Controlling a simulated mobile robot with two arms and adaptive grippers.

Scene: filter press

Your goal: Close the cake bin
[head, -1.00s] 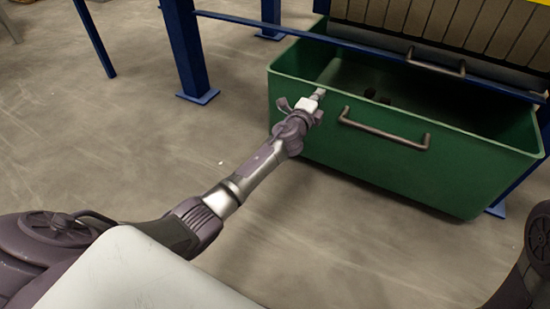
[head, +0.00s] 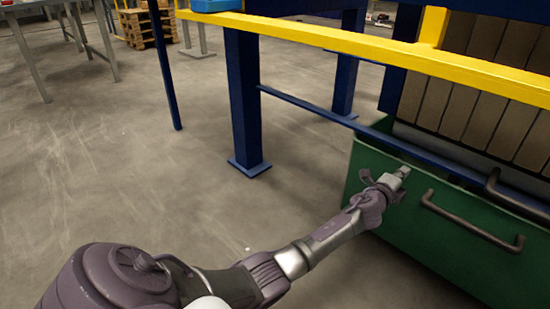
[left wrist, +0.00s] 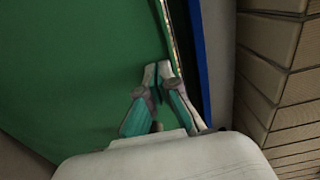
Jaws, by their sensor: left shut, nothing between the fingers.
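The green cake bin (head: 440,240) sits low under the filter press at the right of the head view. Its front face has a dark bar handle (head: 472,230). The bin's inside is hardly visible; its top edge lies close to the press's blue rail. My left gripper (head: 402,172) is shut and empty, at the upper left part of the bin's front, near the rim and left of the handle. In the left wrist view the shut fingertips (left wrist: 158,72) are close against the green face (left wrist: 75,60); I cannot tell if they touch. My right gripper is out of view.
A yellow rail (head: 330,40) and blue post (head: 243,100) of the press frame stand beside and above the bin. Brown filter plates (head: 480,95) hang above it. The floor (head: 130,190) to the left is clear. A pallet stack (head: 150,25) stands far back.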

